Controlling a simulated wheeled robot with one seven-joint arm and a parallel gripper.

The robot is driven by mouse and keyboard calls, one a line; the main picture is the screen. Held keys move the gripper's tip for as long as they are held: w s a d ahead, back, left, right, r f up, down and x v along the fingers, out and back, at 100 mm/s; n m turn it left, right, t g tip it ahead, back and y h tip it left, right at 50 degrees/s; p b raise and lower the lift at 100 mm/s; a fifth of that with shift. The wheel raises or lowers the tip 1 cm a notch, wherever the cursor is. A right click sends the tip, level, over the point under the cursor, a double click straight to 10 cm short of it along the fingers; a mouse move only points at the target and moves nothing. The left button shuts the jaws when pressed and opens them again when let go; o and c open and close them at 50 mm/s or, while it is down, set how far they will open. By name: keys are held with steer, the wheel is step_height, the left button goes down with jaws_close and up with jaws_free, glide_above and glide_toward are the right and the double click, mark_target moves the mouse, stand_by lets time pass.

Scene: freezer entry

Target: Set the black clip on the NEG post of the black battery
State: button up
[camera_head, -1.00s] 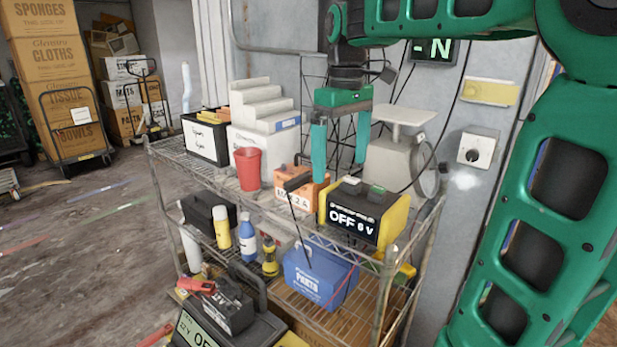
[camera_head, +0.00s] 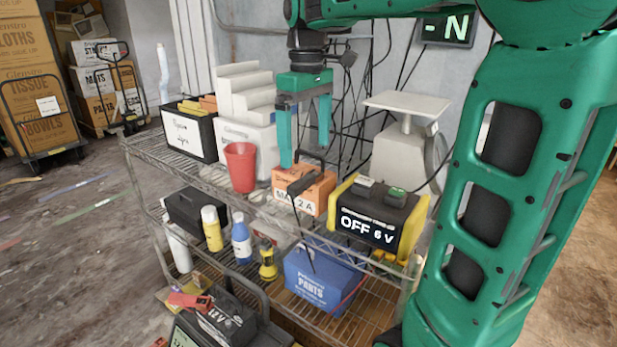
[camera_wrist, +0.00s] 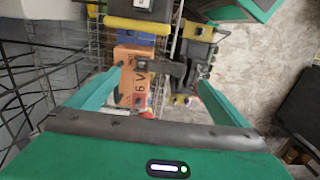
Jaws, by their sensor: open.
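The black clip (camera_head: 297,185) rests at the top of the orange battery (camera_head: 312,198) on the upper shelf, its thin cable hanging down. My gripper (camera_head: 305,155) is open and points down just above the clip. In the wrist view, the dark clip (camera_wrist: 153,68) lies between my open fingers, apart from both, over the orange battery marked 6 V (camera_wrist: 138,85). The black battery marked 12 V (camera_head: 232,322) stands low in front of the rack, with a red clip (camera_head: 190,299) at its left top. Its NEG post cannot be made out.
The yellow and black charger (camera_head: 375,218), reading OFF 6 V, stands right of the orange battery. A red cup (camera_head: 240,166) is to the left and a scale (camera_head: 405,140) behind. A blue parts bin (camera_head: 318,278) and bottles fill the lower shelf. Floor at left is mostly open.

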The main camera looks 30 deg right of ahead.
mark_target(305, 178)
step_height(305, 178, down, 3)
steer(key=shift+d+r, duration=0.1)
steer(key=shift+w+a+f, duration=0.1)
steer(key=shift+f, duration=1.25)
steer(key=shift+w+a+f, duration=0.1)
steer(key=shift+f, duration=1.2)
steer(key=c, duration=1)
